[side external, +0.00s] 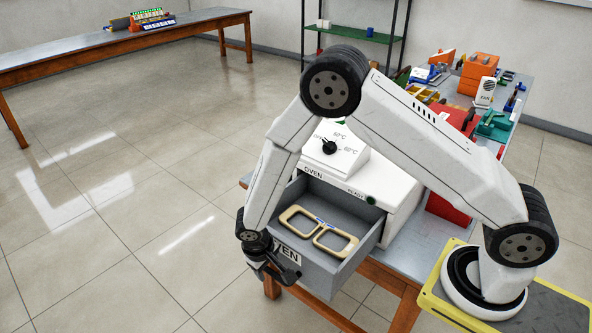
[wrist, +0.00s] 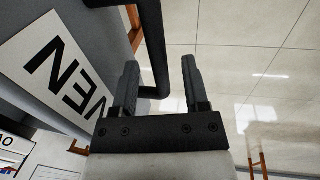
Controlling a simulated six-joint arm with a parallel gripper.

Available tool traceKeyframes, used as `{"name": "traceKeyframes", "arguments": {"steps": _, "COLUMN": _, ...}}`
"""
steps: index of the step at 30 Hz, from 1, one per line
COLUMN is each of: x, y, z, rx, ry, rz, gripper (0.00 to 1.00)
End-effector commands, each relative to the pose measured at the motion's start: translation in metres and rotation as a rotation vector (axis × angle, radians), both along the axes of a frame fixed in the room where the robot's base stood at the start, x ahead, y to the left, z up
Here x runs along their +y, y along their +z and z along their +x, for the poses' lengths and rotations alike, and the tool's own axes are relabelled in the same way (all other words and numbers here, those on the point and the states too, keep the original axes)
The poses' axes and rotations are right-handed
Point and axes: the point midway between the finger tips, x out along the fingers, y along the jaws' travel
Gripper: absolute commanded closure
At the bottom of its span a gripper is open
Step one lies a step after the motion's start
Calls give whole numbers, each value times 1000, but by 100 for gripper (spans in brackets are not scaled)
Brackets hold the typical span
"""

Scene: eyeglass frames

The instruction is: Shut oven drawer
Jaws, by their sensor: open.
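The oven (side external: 400,200) is a white box with a dial on a sloped top panel. Its grey drawer (side external: 345,277) is pulled open and holds a tan eyeglass frame (side external: 318,232) lying flat. My gripper (side external: 282,275) is at the outer face of the drawer, partly covering its label. In the wrist view, my gripper (wrist: 158,85) is open. A dark bar handle (wrist: 154,45) on the drawer front shows between the fingers, nearer the left one, and its bent end passes behind that finger. Whether a finger touches the handle I cannot tell.
The oven stands on a grey-topped bench (side external: 418,243), with a red block and several coloured fixtures behind it. My base stands on a yellow-edged plate (side external: 432,300). Open tiled floor (side external: 130,210) lies left of the drawer. A wooden table (side external: 100,50) is far back left.

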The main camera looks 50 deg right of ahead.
Motion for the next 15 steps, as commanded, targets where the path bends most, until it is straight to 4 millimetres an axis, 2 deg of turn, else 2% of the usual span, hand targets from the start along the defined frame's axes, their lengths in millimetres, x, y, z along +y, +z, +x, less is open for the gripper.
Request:
{"name": "traceKeyframes", "arguments": {"steps": 2, "x": 0, "y": 0, "z": 0, "rx": 0, "ry": 0, "rz": 0, "gripper": 42}}
{"name": "traceKeyframes", "arguments": {"steps": 3, "x": 0, "y": 0, "z": 0, "rx": 0, "ry": 0, "rz": 0, "gripper": 45}}
{"name": "traceKeyframes", "arguments": {"steps": 8, "x": 0, "y": 0, "z": 0, "rx": 0, "ry": 0, "rz": 0, "gripper": 96}}
{"name": "traceKeyframes", "arguments": {"steps": 9, "x": 0, "y": 0, "z": 0, "rx": 0, "ry": 0, "rz": 0, "gripper": 100}}
{"name": "traceKeyframes", "arguments": {"steps": 15, "x": 0, "y": 0, "z": 0, "rx": 0, "ry": 0, "rz": 0, "gripper": 100}}
